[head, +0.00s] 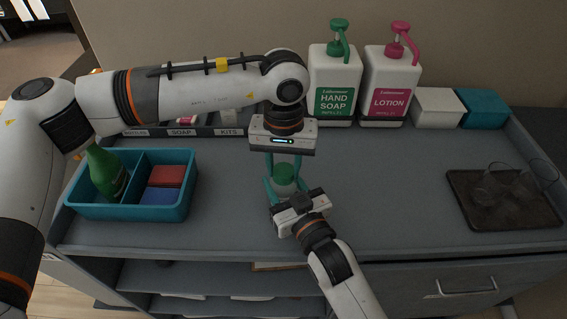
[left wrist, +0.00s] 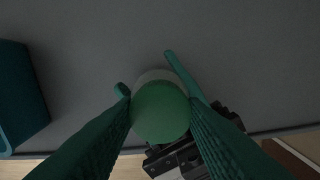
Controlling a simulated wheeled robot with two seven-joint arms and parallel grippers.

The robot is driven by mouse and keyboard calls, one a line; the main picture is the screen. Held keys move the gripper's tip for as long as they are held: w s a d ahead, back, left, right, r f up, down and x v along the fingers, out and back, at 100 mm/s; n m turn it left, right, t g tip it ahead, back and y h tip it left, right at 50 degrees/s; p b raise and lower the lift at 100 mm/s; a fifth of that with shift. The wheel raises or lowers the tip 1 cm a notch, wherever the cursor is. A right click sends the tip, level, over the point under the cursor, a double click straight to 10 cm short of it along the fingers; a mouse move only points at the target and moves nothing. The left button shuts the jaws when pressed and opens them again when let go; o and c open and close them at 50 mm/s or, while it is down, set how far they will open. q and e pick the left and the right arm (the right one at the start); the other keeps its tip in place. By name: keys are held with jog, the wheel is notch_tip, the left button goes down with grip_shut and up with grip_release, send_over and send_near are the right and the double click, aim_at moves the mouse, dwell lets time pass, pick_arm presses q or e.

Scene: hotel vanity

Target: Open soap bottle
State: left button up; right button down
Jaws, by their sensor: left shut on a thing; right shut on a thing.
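A small pale soap bottle (head: 284,186) with a green cap (head: 285,171) stands at the middle of the counter. My left gripper (head: 284,166) reaches down from above, its teal fingers shut on the cap. In the left wrist view, the round green cap (left wrist: 160,112) sits between the fingers, with the pale bottle (left wrist: 158,76) showing behind it. My right gripper (head: 285,187) comes in from the front, low, with its fingers on both sides of the bottle body, shut on it. The bottle's lower part is mostly hidden by the right gripper.
A teal divided bin (head: 125,211) holding a green bottle (head: 107,172) stands at left. The hand soap pump (head: 333,70), lotion pump (head: 391,75), white box (head: 437,107) and teal box (head: 482,108) stand along the back. A dark tray (head: 500,215) with glasses is at right. The counter right of the grippers is clear.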

pick_arm(q)
jog(key=n, duration=1.3)
jog(key=shift+n, duration=0.4)
jog(key=n, duration=0.6)
jog(key=shift+n, duration=0.3)
jog(key=n, duration=0.6)
jog(key=shift+n, duration=0.3)
jog(key=n, duration=1)
jog(key=shift+r+n, duration=0.1)
jog(key=shift+n, duration=0.3)
jog(key=n, duration=0.8)
jog(key=shift+n, duration=0.4)
